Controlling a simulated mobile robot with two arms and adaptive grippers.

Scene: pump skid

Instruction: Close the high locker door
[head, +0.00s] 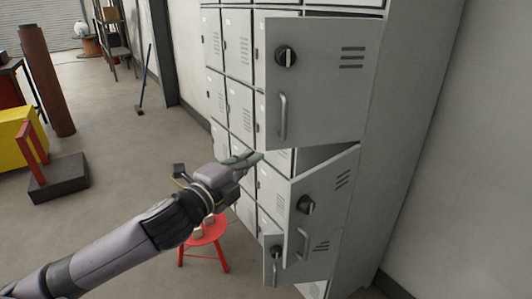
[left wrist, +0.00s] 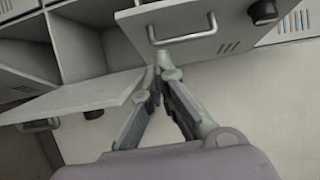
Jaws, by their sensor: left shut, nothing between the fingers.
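The high locker door (head: 318,95) is a light grey panel with vent slots, standing swung open from the grey locker bank. It has a black round knob (head: 286,56) and a metal bar handle (head: 283,118). My left gripper (head: 256,157) is shut and empty at this door's lower outer corner; I cannot tell whether they touch. In the left wrist view, the shut fingertips (left wrist: 160,66) lie close to the edge of the high door (left wrist: 205,30), whose handle (left wrist: 185,38) shows near them. My right gripper is not in view.
Below, another locker door (head: 318,200) stands open, also seen in the left wrist view (left wrist: 75,100), and a smaller lower door (head: 270,262) is ajar. A red stool (head: 207,235) stands beneath my left arm. Open floor (head: 120,185) lies to the left.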

